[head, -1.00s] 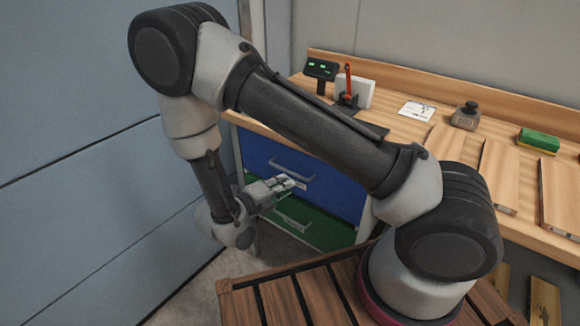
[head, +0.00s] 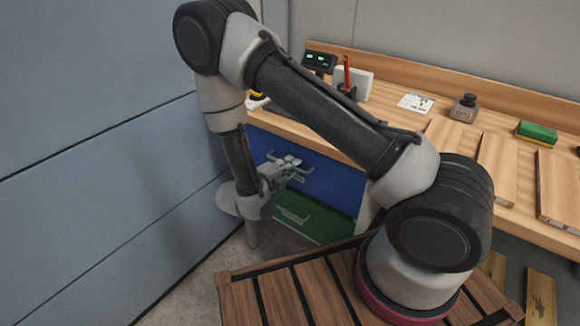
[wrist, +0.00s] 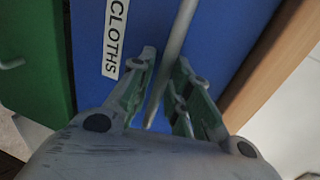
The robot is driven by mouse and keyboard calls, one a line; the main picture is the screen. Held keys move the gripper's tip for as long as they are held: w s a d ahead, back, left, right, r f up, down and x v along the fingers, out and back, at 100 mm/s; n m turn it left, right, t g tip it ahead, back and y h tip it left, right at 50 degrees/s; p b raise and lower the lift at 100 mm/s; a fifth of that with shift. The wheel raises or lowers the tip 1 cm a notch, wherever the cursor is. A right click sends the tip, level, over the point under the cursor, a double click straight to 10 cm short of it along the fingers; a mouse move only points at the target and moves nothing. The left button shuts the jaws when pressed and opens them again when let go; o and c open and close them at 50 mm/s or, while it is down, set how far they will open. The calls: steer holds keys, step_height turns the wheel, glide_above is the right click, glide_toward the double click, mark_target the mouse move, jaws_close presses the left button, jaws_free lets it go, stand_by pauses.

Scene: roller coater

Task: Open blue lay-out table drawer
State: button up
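The blue drawer (head: 335,188) is the upper drawer under the wooden lay-out table (head: 395,130). It looks shut. In the wrist view its blue front (wrist: 225,35) fills the middle, with a white "CLOTHS" label (wrist: 115,38). The drawer's grey bar handle (wrist: 178,38) runs between my two fingers. My gripper (head: 286,164) is at the drawer front, level with the handle. In the wrist view my gripper (wrist: 165,58) is open, one finger on each side of the bar, with gaps showing. Whether either finger touches the bar cannot be told.
A green drawer (head: 315,222) is below the blue one; its front (wrist: 30,60) also shows at left in the wrist view. A blue-grey wall (head: 90,140) stands close to my arm on the left. The tabletop holds a weight (head: 464,107) and a green sponge (head: 537,132).

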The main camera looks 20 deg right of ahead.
jaws_close()
steer(key=f+v, duration=0.3)
steer(key=v, duration=1.1)
steer(key=a+f+v, duration=0.1)
steer(key=f+v, duration=0.1)
steer(key=v, duration=1.2)
steer(key=shift+s+f, duration=0.3)
steer(key=shift+f, duration=0.1)
jaws_free()
